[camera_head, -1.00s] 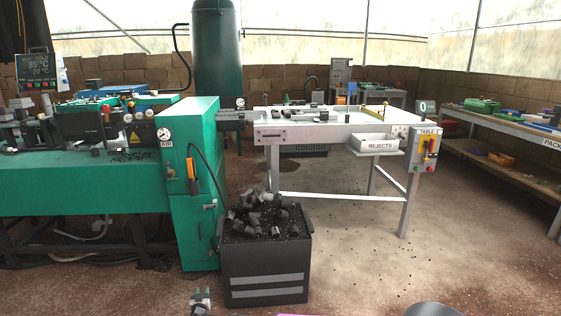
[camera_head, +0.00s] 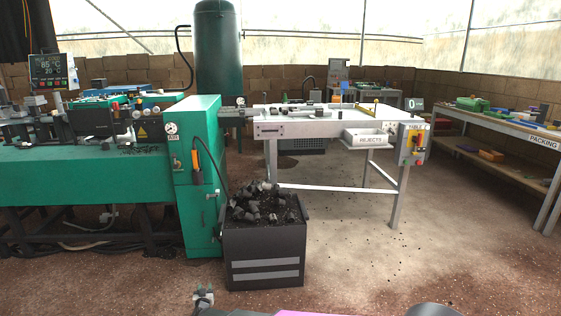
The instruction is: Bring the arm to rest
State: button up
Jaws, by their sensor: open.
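My gripper (camera_head: 203,292) shows small at the bottom edge of the head view, left of centre. It is open with nothing seen between its fingers. It is in front of the black scrap bin (camera_head: 264,244) and apart from it, low in the picture. Parts of my arm show along the bottom edge to its right, with a pink-magenta patch. The rest of the arm is out of frame.
The bin holds dark plugs and scraps. A green machine (camera_head: 95,180) stands left, a white table (camera_head: 325,128) with a rejects tray (camera_head: 368,141) behind, and a packing bench (camera_head: 510,134) right.

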jog(key=w+d+r+n+g+y, duration=0.1)
jog(key=d+r+g, duration=0.3)
jog(key=d+r, duration=0.6)
jog(key=w+d+r+n+g+y, duration=0.1)
jog(key=d+r+g+y, duration=0.15)
jog(key=d+r, duration=0.8)
jog(key=s+d+r+m+g+h, duration=0.1)
jog(key=s+d+r+g+h, duration=0.1)
jog(key=s+d, duration=0.6)
jog(key=s+d+r+m+g+h, duration=0.1)
jog(key=s+d+r+g, duration=0.4)
jog(key=d, duration=1.1)
jog(key=s+d+r+m+g+h, duration=0.1)
jog(key=s+d+r+g+h, duration=0.2)
jog(key=s+d+r, duration=0.3)
jog(key=s+d, duration=0.4)
jog(key=d, duration=0.2)
jog(key=shift+s+d+r+m+g, duration=0.25)
jog(key=shift+s+r+m+g, duration=0.05)
jog(key=shift+g, duration=0.05)
